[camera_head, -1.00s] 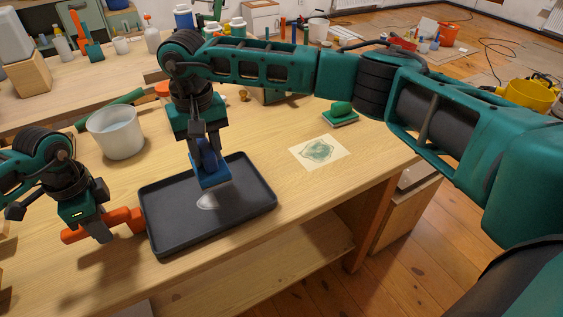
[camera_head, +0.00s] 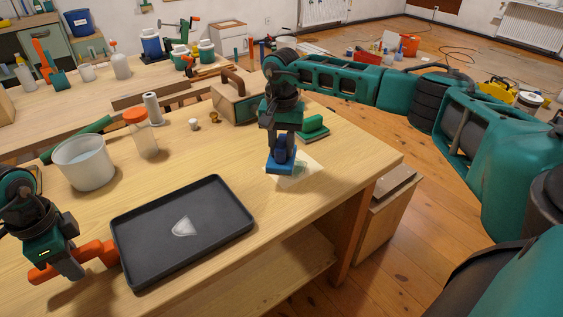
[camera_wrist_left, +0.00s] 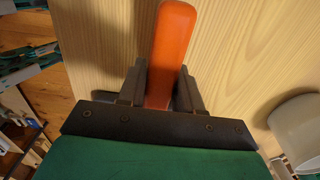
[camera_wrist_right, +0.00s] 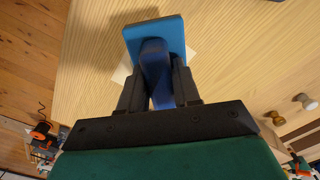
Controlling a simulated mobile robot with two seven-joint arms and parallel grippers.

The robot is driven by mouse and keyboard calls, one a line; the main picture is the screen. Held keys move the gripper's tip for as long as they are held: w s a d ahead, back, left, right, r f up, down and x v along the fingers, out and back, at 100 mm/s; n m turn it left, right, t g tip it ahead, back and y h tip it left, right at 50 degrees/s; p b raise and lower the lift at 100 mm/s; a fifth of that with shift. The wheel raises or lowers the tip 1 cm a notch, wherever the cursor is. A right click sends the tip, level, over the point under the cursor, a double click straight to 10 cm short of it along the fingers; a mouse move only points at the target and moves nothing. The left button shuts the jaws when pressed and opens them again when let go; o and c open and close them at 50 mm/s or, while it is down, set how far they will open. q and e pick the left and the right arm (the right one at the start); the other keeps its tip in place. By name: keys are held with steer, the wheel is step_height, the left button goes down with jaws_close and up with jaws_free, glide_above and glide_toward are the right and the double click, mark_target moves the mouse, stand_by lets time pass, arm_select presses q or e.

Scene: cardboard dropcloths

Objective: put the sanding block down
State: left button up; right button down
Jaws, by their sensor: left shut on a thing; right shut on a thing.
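My right gripper (camera_head: 281,150) is shut on the upright grip of a blue sanding block (camera_head: 281,168). The block's flat base is over the pale paper sheet (camera_head: 303,172) near the bench's right end. It hides part of the sheet, and I cannot tell whether it touches it. The right wrist view shows the blue block (camera_wrist_right: 160,35) between the fingers, with bare wood beyond it. My left gripper (camera_head: 68,262) is shut on an orange-red handle (camera_head: 95,252) beside the tray's left edge. The handle also shows in the left wrist view (camera_wrist_left: 170,45).
A black tray (camera_head: 225,240) with a pale patch lies in the middle. A green block (camera_head: 313,125) on a pad sits just behind the right gripper. A wooden toolbox (camera_head: 236,100), an orange-lidded jar (camera_head: 143,135) and a white bucket (camera_head: 84,165) stand further back.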

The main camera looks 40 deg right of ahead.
mark_target(281, 159)
steer(key=shift+f, duration=2.35)
steer(key=shift+f, duration=0.1)
steer(key=c, duration=0.8)
jaws_free()
step_height(281, 159, up, 12)
steer(key=shift+r, duration=0.15)
